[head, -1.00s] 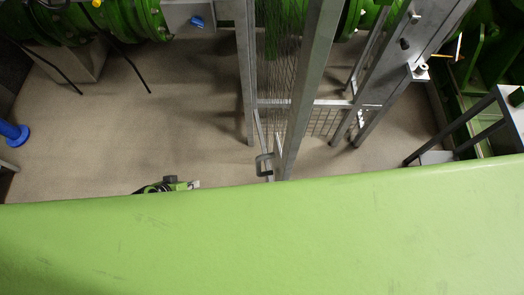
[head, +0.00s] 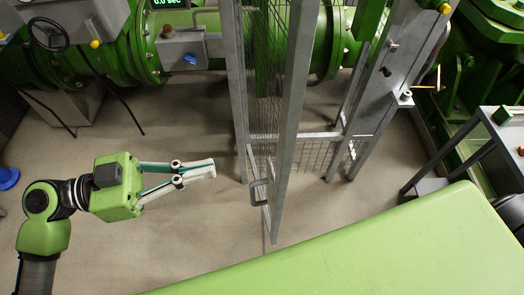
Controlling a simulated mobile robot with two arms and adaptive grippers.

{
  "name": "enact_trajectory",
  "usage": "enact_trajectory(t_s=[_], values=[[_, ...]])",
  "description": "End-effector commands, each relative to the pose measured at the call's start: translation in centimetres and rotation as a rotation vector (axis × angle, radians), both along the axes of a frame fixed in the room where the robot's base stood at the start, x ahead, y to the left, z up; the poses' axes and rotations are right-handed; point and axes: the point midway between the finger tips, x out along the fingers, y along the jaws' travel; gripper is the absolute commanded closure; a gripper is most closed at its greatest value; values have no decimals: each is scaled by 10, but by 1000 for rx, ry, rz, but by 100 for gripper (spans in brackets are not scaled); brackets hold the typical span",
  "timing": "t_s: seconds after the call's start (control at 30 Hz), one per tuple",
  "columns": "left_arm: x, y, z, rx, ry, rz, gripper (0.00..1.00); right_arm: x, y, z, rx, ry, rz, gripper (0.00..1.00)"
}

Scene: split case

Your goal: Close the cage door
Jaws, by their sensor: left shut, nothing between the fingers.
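The cage door (head: 290,125) is a grey metal frame with wire mesh, seen from above near the middle of the head view. It stands ajar, its near edge swung out toward me, apart from the post with the latch (head: 385,85) on the right. A bracket-shaped handle (head: 257,190) sits on the left face of the door. My left gripper (head: 212,169) is left of the door, pointing right toward it. Its fingers are together, empty, and a short gap away from the handle and frame. My right gripper is not in view.
Green pipes and machinery (head: 100,50) run along the back. A small grey table (head: 480,140) stands at the right. My own green body covers the lower right. The floor (head: 190,240) between my left arm and the door is clear.

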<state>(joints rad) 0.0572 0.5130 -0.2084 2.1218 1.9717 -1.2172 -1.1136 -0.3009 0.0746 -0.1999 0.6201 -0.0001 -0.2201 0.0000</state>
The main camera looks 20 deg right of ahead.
Motion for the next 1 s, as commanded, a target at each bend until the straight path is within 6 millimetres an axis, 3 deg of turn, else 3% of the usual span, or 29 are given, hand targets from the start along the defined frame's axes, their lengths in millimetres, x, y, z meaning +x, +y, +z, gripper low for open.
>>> enact_trajectory(t_s=[0.03,0.3,0.5,0.7,1.0], values=[[-1,-11,7,-4,3,-1,100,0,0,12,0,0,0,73],[-5,-70,8,-4,4,1,100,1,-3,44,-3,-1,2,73],[-6,-98,4,0,5,4,100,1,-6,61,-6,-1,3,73],[-7,-110,1,2,4,4,100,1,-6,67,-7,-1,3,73],[-7,-111,-1,2,3,4,100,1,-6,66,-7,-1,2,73]])
